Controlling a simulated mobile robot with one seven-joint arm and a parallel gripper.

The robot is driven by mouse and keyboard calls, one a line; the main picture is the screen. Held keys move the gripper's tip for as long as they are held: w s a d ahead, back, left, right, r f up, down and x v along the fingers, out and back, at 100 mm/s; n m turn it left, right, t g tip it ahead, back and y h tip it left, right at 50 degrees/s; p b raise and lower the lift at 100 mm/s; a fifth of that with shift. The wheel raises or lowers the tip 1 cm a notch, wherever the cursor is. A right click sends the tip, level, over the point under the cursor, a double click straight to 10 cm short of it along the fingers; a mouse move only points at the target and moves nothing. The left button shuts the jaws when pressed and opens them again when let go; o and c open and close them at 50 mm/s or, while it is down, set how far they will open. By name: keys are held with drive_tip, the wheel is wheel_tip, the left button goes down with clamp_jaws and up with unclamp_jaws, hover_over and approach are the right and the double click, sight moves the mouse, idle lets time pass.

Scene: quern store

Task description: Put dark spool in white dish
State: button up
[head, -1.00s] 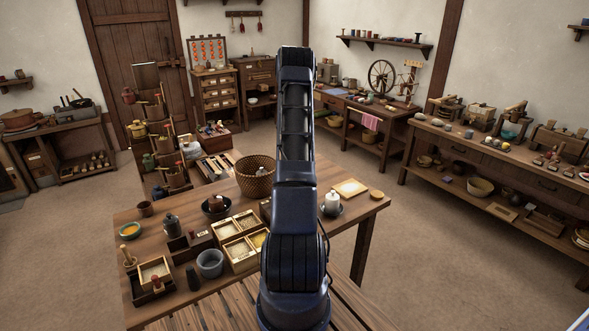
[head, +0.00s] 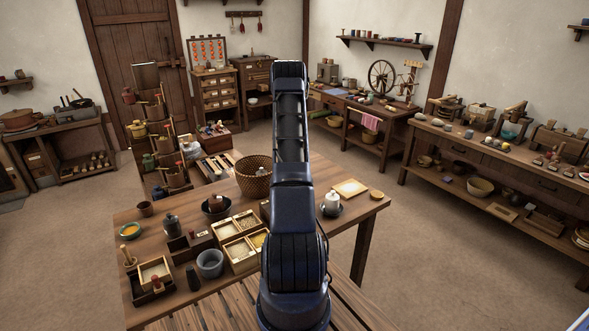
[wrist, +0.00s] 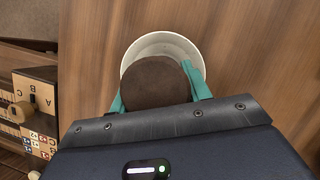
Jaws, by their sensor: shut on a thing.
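In the wrist view, my gripper (wrist: 158,92) has teal fingers shut on a dark brown round thing, the dark spool (wrist: 156,84). Its flat round top faces the camera. The white dish (wrist: 165,42) lies beyond the spool on a wooden surface. The spool covers the near part of the dish, and its far rim shows. I cannot tell whether the spool touches the dish. In the head view my arm hides my gripper, the spool and the dish.
In the wrist view, lettered wooden pieces (wrist: 38,92) and small coloured tiles stand at the left. The wood right of the dish is bare. In the head view, the near table (head: 330,245) holds a basket (head: 253,178), a grey bowl (head: 210,264) and compartment boxes.

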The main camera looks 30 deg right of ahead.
drive_tip(key=shift+f, duration=0.1)
drive_tip(key=o, duration=0.7)
